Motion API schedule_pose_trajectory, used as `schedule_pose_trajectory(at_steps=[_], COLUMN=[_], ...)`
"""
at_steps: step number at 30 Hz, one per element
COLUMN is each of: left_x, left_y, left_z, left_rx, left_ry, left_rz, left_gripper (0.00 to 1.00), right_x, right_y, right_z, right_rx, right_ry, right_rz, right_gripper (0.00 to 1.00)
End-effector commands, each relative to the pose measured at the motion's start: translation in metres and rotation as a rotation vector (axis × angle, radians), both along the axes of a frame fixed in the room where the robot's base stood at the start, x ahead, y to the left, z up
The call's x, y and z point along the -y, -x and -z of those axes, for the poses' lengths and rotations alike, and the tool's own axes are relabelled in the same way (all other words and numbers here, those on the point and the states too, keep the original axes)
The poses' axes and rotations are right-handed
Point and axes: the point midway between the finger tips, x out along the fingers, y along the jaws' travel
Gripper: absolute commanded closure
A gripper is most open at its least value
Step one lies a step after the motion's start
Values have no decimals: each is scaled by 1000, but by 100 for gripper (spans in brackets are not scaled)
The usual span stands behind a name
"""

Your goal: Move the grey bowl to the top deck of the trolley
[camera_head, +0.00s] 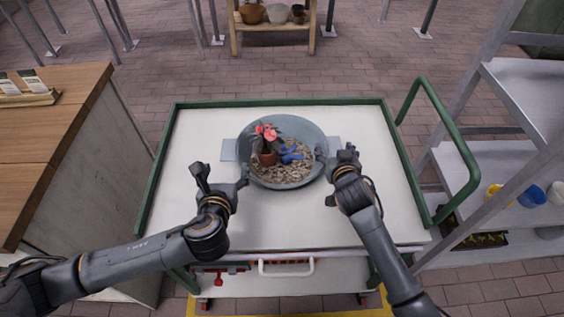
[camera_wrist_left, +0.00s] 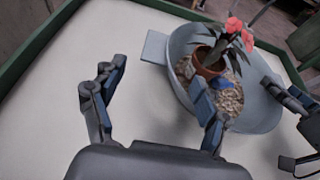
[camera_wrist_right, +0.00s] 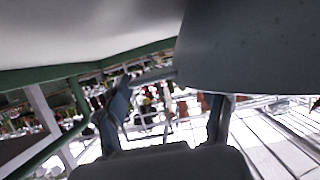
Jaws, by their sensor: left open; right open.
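The grey bowl (camera_head: 304,130) is on the pale top deck (camera_head: 190,135) of the green-railed trolley, near its middle. It holds gravel, a red-flowered potted plant (camera_head: 266,148) and a blue object (camera_head: 290,154). My left gripper (camera_head: 222,180) is open at the bowl's left front side. In the left wrist view, one of its fingers overlaps the wall of the bowl (camera_wrist_left: 262,112); I cannot tell whether they touch. My right gripper (camera_head: 334,172) is open at the bowl's right side. A large grey surface (camera_wrist_right: 250,50) fills the upper right of the right wrist view, close to the fingers.
A wooden counter (camera_head: 50,130) stands left; a metal shelf (camera_head: 500,170) with pots stands right. The trolley's green handle (camera_head: 462,150) rises at right. The deck's left and right parts are clear.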

Motion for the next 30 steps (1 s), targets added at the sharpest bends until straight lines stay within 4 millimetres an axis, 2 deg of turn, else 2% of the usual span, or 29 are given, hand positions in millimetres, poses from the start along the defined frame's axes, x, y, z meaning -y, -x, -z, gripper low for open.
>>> schedule_pose_trajectory(at_steps=[7, 21, 25, 30], left_x=[0, 0, 0, 0], left_y=[6, 5, 5, 5], left_z=[-3, -2, -2, -2], left_rx=[0, 0, 0, 0], left_ry=[0, 0, 0, 0], left_rz=[0, 0, 0, 0], left_gripper=[25, 25, 25, 25], right_x=[1, 5, 6, 6], right_y=[16, 97, 108, 111], right_z=[-5, -39, -44, -46], right_rx=[-1, -1, -1, 0], right_ry=[-2, -2, 0, 0], right_rz=[1, 1, 0, 0], right_gripper=[30, 30, 30, 30])
